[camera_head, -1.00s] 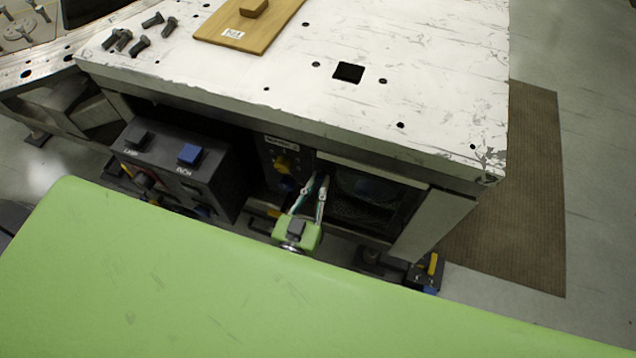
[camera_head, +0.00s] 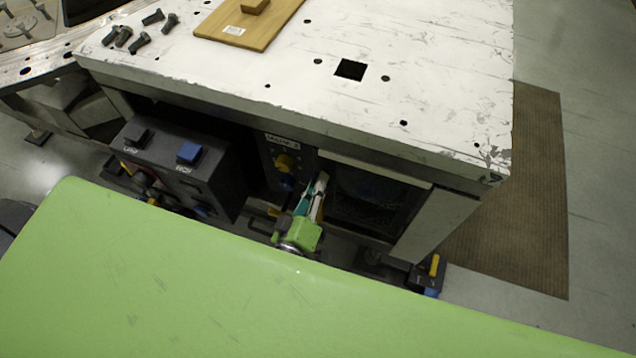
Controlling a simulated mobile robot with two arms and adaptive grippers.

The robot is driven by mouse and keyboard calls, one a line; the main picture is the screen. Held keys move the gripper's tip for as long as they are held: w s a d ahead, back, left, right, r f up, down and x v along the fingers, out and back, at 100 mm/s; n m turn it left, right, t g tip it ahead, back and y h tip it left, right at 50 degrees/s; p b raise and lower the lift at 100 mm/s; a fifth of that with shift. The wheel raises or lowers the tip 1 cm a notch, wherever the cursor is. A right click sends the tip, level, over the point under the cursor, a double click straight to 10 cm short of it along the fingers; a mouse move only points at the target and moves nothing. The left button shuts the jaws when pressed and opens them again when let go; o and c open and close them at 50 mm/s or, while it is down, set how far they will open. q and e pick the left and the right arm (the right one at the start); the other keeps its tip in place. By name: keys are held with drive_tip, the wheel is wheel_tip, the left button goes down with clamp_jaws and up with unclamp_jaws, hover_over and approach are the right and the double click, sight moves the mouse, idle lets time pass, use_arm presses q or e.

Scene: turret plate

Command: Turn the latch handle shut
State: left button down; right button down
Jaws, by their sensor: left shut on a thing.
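My left gripper (camera_head: 317,185) reaches up from the green edge of my own body to the front of the cabinet. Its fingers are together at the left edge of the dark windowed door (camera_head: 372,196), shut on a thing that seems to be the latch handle. The handle is mostly hidden by the fingers, so its angle cannot be told. A yellow knob (camera_head: 285,163) sits on the dark panel just left of the fingertips, apart from them. My right gripper is not in view.
A dark control box (camera_head: 187,172) with a blue button stands left of the gripper. The white tabletop (camera_head: 420,60) overhangs the door; a wooden board (camera_head: 240,28) and several bolts lie on it. A small pedal box (camera_head: 428,274) stands on the floor at right.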

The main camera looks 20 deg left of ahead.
use_arm(q)
drive_tip(key=shift+a+f+n+b, duration=0.1)
drive_tip(key=shift+n+b, duration=0.55)
drive_tip(key=shift+n, duration=1.35)
drive_tip(key=shift+f+n+b, duration=0.1)
drive_tip(key=shift+n+b, duration=0.5)
drive_tip(key=shift+n, duration=1.4)
drive_tip(key=c, duration=2)
unclamp_jaws()
drive_tip(key=shift+c, duration=0.2)
drive_tip(key=shift+s, duration=0.15)
drive_tip(key=s, duration=1.1)
drive_tip(key=shift+s+a, duration=0.2)
drive_tip(key=shift+s, duration=0.2)
